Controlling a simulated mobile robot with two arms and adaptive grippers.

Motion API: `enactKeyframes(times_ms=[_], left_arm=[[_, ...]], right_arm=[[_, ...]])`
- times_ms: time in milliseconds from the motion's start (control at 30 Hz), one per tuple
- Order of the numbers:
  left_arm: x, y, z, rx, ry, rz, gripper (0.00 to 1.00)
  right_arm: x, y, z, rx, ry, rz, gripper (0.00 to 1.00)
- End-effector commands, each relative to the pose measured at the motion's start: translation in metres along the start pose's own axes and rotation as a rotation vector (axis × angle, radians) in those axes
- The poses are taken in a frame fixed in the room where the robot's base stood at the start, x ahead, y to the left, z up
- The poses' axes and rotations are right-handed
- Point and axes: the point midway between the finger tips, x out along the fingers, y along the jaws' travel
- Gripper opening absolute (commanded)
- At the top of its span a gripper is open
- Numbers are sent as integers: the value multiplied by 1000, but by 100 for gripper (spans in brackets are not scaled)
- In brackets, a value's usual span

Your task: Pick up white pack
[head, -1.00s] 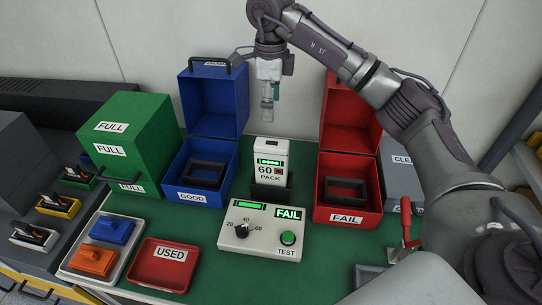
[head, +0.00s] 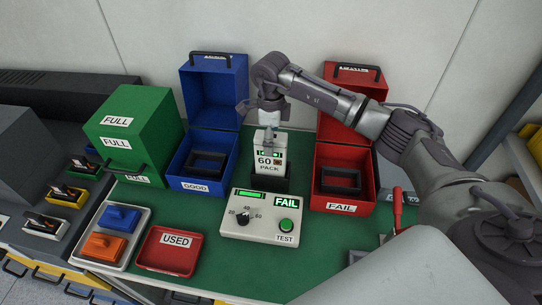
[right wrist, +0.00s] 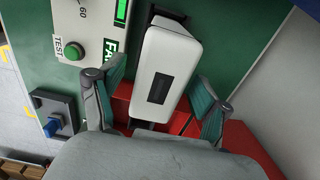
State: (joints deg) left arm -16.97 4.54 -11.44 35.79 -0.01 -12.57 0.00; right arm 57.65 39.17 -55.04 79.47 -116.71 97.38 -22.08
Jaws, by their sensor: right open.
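The white pack (head: 269,160), marked "60 PACK" with a green light strip, stands upright in a dark holder (head: 270,184) behind the tester. In the right wrist view, the pack (right wrist: 166,68) shows its white top with a dark slot. My right gripper (head: 272,131) is directly over the pack's top. In the right wrist view, the open fingers of my right gripper (right wrist: 159,100) lie on either side of the pack's near end, with gaps visible. Whether they touch it is unclear. My left gripper is out of view.
A tester (head: 260,217) showing "FAIL" stands in front of the pack. The open blue GOOD box (head: 196,184) is to its left and the open red FAIL box (head: 341,206) to its right. A red USED tray (head: 169,265) lies front left.

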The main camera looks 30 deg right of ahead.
Motion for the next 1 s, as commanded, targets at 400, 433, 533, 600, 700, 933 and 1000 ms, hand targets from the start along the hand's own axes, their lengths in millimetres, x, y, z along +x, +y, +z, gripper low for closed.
enactKeyframes(times_ms=[400, 433, 533, 600, 700, 933, 1000], left_arm=[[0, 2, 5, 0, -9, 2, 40], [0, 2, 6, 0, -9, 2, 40], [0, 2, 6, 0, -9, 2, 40], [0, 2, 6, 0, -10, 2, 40], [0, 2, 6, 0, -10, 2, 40], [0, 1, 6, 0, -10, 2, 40], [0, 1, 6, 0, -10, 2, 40]], right_arm=[[2, 0, 0, 0, -1, 0, 44], [2, 0, 0, 0, -1, 0, 39], [1, 0, 0, 0, -1, 0, 23], [1, 0, 0, 0, -1, 0, 11], [1, 0, 0, 0, -1, -1, 0], [0, 0, 1, 0, -3, -2, 0], [0, -1, 1, 0, -3, -2, 0]])
